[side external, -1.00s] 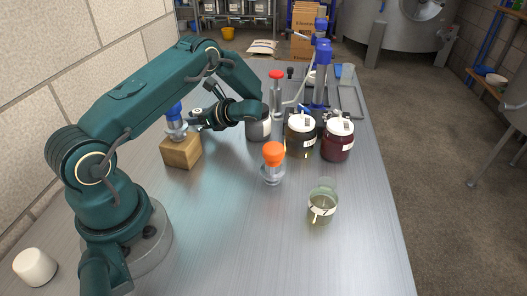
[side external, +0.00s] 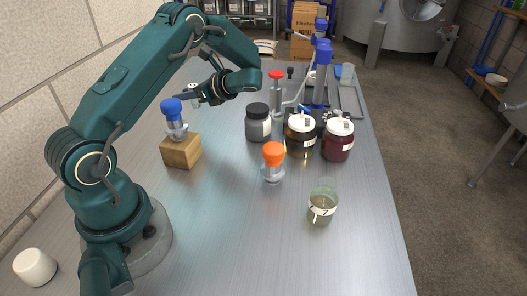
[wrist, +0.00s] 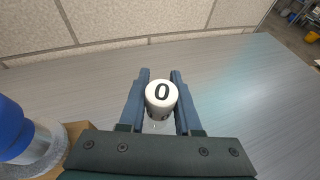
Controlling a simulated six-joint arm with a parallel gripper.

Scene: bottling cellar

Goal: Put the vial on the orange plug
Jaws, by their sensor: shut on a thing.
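The vial (wrist: 161,93) has a white top marked with a black 0. In the wrist view it stands between the two fingers of my gripper (wrist: 160,79), which is shut on it. In the side view my gripper (side external: 193,96) is raised above the table, behind the blue plug; the vial is small and partly hidden there. The orange plug (side external: 273,151) stands upright on a clear, flared base in the middle of the table, to the right of and nearer the camera than my gripper. It is not in the wrist view.
A blue plug (side external: 172,108) stands on a wooden block (side external: 181,152). A dark-lidded grey jar (side external: 258,127), two white-lidded jars (side external: 302,146) (side external: 338,148), a red-topped bottle (side external: 276,90) and a blue-handled device (side external: 320,85) stand behind the orange plug. A glass beaker (side external: 322,202) stands in front.

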